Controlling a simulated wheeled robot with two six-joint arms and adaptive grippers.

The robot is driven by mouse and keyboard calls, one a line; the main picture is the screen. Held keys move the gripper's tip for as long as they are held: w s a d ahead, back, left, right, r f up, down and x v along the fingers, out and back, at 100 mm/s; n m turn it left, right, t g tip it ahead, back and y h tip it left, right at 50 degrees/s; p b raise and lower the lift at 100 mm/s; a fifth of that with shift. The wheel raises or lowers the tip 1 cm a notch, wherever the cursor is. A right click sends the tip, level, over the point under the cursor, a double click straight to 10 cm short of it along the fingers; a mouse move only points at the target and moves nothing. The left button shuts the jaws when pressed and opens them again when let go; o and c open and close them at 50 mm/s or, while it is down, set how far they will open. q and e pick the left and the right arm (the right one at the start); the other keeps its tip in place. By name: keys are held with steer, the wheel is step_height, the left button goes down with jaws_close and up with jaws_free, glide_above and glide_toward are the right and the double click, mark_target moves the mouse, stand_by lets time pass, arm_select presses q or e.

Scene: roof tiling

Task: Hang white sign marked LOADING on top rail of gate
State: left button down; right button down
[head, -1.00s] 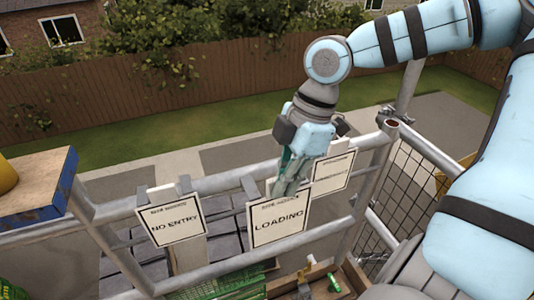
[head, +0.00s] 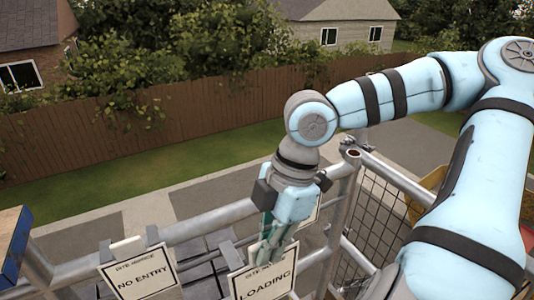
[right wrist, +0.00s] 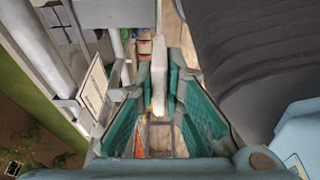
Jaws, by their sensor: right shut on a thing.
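The white LOADING sign (head: 265,281) hangs from my right gripper (head: 266,252) in the head view, on the near side of the gate. The gripper is shut on its upper part. A dark hook shows at its upper left, appearing below the gate's top rail (head: 203,222); I cannot tell whether it touches metal. Its lower edge is cut off. In the right wrist view, the sign (right wrist: 159,75) is a pale upright edge between the green fingers (right wrist: 157,105). My left gripper is out of view.
The NO ENTRY sign (head: 140,272) hangs on the rail to the left. Another white sign (head: 310,216) is partly hidden behind my gripper; a sign also shows left in the wrist view (right wrist: 93,88). A mesh panel (head: 372,215) stands right of the gate post (head: 345,185).

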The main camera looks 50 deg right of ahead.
steer(key=s+a+b, duration=0.3)
steer(key=s+b, duration=0.6)
steer(key=shift+s+a, duration=0.15)
steer(key=shift+s, duration=0.05)
stand_by(0.5)
